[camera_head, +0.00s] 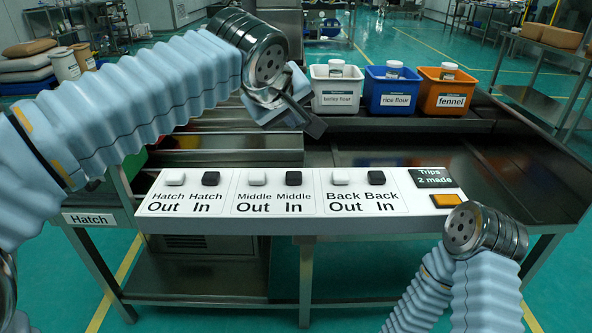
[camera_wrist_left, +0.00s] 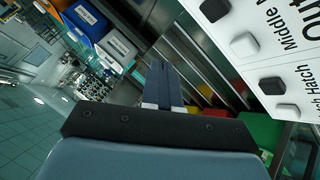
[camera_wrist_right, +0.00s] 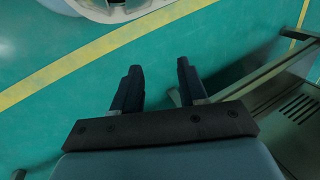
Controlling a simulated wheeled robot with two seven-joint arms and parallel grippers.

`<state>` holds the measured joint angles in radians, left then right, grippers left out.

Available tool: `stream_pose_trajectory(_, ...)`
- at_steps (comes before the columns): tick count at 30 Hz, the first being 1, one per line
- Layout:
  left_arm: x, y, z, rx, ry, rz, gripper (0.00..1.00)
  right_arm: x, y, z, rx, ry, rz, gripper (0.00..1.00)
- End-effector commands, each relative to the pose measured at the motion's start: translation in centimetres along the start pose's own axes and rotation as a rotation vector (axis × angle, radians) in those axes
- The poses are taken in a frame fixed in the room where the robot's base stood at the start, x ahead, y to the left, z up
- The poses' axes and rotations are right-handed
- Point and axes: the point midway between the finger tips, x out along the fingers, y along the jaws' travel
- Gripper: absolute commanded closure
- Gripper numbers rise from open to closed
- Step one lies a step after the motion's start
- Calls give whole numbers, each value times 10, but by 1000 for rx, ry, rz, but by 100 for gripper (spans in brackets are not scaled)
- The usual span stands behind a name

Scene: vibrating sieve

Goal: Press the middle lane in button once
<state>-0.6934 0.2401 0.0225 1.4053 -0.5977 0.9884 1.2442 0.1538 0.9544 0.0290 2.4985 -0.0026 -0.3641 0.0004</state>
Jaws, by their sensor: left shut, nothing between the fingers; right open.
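The middle lane in button (camera_head: 293,178) is a dark square button on the white control panel (camera_head: 400,205), above the label "Middle In". It also shows as a dark button at the top of the left wrist view (camera_wrist_left: 214,9). My left gripper (camera_head: 315,127) is shut and empty, behind and above the panel, apart from the button. Its closed fingers show in the left wrist view (camera_wrist_left: 163,80). My right gripper (camera_wrist_right: 160,75) is open and empty over the green floor in the right wrist view. Its fingers are hidden in the head view.
White middle out button (camera_head: 256,177), hatch in button (camera_head: 211,178) and back in button (camera_head: 376,177) lie along the panel. An orange button (camera_head: 445,200) sits below a display reading "Trips 2 made" (camera_head: 432,178). White (camera_head: 337,98), blue (camera_head: 393,99) and orange (camera_head: 447,99) bins stand behind.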

Motion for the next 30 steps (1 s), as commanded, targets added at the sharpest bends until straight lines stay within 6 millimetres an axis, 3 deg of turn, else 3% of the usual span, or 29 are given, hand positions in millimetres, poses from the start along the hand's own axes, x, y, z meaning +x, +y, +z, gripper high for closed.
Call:
stream_pose_trajectory(10,10,-7,7,0,0,-1,100,11,6,-1,2,3,2,57)
stream_pose_trajectory(24,55,-40,40,-1,0,0,100,55,38,-10,22,27,23,57)
stream_pose_trajectory(30,62,-45,45,-1,0,0,100,62,46,-12,28,34,29,57)
